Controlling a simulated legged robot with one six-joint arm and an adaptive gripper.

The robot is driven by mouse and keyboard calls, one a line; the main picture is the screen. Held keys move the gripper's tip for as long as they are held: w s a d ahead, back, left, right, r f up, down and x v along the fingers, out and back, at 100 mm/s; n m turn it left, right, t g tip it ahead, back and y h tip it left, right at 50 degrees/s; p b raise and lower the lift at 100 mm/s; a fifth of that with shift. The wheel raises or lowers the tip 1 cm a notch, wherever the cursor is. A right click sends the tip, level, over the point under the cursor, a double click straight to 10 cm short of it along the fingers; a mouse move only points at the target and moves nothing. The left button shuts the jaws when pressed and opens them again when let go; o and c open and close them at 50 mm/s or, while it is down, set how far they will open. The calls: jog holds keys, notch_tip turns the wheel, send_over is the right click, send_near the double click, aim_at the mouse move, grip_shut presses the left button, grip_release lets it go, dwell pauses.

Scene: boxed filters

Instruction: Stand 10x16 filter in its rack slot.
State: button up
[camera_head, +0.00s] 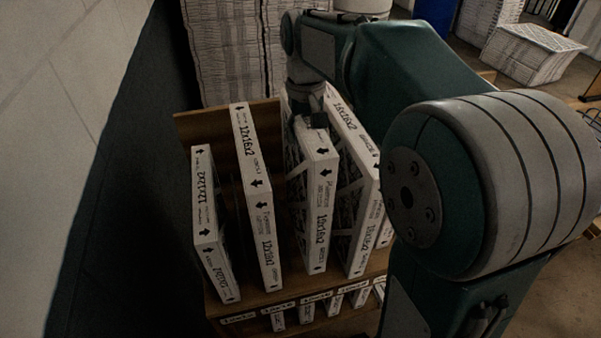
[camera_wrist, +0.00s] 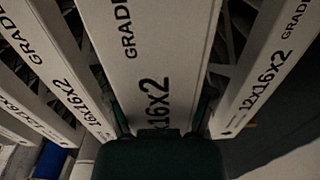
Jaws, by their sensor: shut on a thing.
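The 10x16 filter (camera_head: 320,200) is a white boxed panel marked 10x16x2. It stands upright in the wooden rack (camera_head: 190,125), between the 12x16x2 and 16x16x2 filters. My gripper (camera_head: 311,118) is shut on its upper far end. In the wrist view, my gripper (camera_wrist: 162,128) has a finger on each side of the filter (camera_wrist: 160,50), whose label is partly covered. The filter's lower front end is close above the rack's front edge. I cannot tell whether its bottom rests on the slot floor.
The 12x16x2 filter (camera_head: 257,190) stands to the left and the 16x16x2 filter (camera_head: 362,200) close to the right. A 12x12x2 filter (camera_head: 212,220) is at far left. Size labels (camera_head: 278,308) line the front edge. Stacked white filters (camera_head: 225,55) stand behind; a wall (camera_head: 70,80) is left.

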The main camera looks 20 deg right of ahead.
aim_at(325, 159)
jog(key=shift+f, duration=2.95)
jog(key=o, duration=1.3)
notch_tip(325, 159, up, 12)
jog(key=shift+f, duration=0.15)
jog(key=shift+r, duration=0.2)
jog(key=shift+s+r, duration=0.1)
jog(key=shift+s, duration=0.3)
jog(key=s+t, duration=0.1)
jog(key=s, duration=0.2)
jog(key=s+f+t, duration=0.1)
jog(key=s, duration=0.3)
jog(key=s+f+t, duration=0.1)
jog(key=s, duration=0.3)
jog(key=shift+s+f, duration=0.1)
jog(key=s+f+t, duration=0.2)
jog(key=s+f, duration=0.5)
jog(key=s, duration=0.2)
jog(key=shift+t, duration=0.3)
